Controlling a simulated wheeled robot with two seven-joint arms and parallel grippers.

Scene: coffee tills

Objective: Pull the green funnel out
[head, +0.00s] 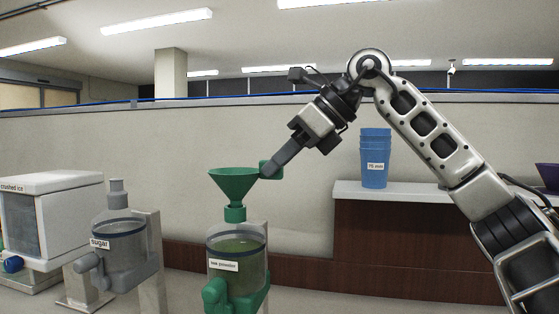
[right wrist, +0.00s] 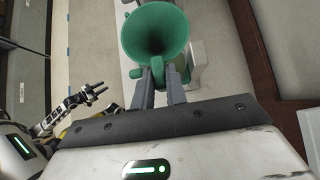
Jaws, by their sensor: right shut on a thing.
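The green funnel (head: 234,184) stands upright with its spout at the neck of a dispenser (head: 236,262) with green fittings and a white label. I cannot tell how deep the spout sits. My right gripper (head: 268,172) reaches in from the upper right and is shut on the small tab at the funnel's rim. In the right wrist view, the funnel's round mouth (right wrist: 155,35) lies just beyond the fingertips (right wrist: 158,72), with the tab between them. My left gripper (right wrist: 104,98) shows small at the left there, its fingers apart and empty.
A grey sugar dispenser (head: 120,250) stands left of the green one, with a crushed ice machine (head: 60,220) further left. A stack of blue cups (head: 375,160) stands on the counter (head: 420,192) at the right. The air above the funnel is clear.

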